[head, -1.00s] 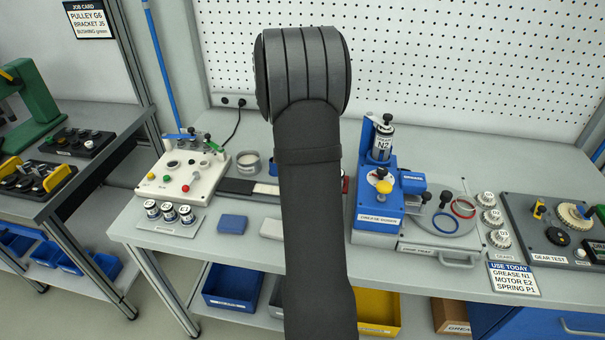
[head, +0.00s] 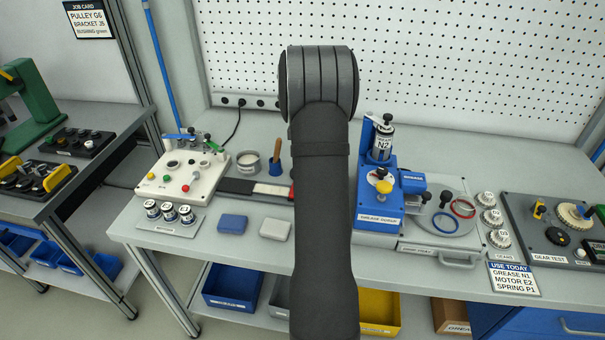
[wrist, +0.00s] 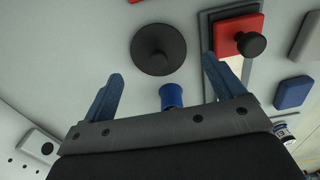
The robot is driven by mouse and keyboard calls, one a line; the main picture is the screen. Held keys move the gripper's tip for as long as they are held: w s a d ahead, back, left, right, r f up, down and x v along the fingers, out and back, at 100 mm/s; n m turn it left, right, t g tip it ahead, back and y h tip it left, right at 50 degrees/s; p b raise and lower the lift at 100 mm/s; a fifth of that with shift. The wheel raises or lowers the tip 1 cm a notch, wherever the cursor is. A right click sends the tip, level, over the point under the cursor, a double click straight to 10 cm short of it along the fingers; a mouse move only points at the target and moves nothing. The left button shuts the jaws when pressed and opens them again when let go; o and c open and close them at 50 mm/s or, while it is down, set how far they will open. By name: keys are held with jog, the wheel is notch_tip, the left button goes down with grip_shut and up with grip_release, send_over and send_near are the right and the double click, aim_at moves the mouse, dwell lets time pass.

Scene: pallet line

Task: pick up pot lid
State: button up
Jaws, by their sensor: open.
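The pot lid, a dark round disc with a raised knob (wrist: 158,50), lies on the bench top in the wrist view. In the head view I cannot make it out; my arm covers the middle of the bench. My gripper (wrist: 161,66) is open and empty. Its two blue fingers stand either side of the lid's near edge as seen from the wrist, and the lid shows ahead between them. I cannot tell the height of the fingers above it.
A small blue cylinder (wrist: 171,95) shows between the finger bases. A red block with a black knob (wrist: 238,45) sits on a grey strip beside the right finger. A blue block (wrist: 293,93) lies further right. The blue grease station (head: 376,205) stands right of my arm in the head view.

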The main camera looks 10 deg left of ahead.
jog(key=shift+w+a+f, duration=0.15)
jog(key=shift+f, duration=2.5)
jog(key=c, duration=0.8)
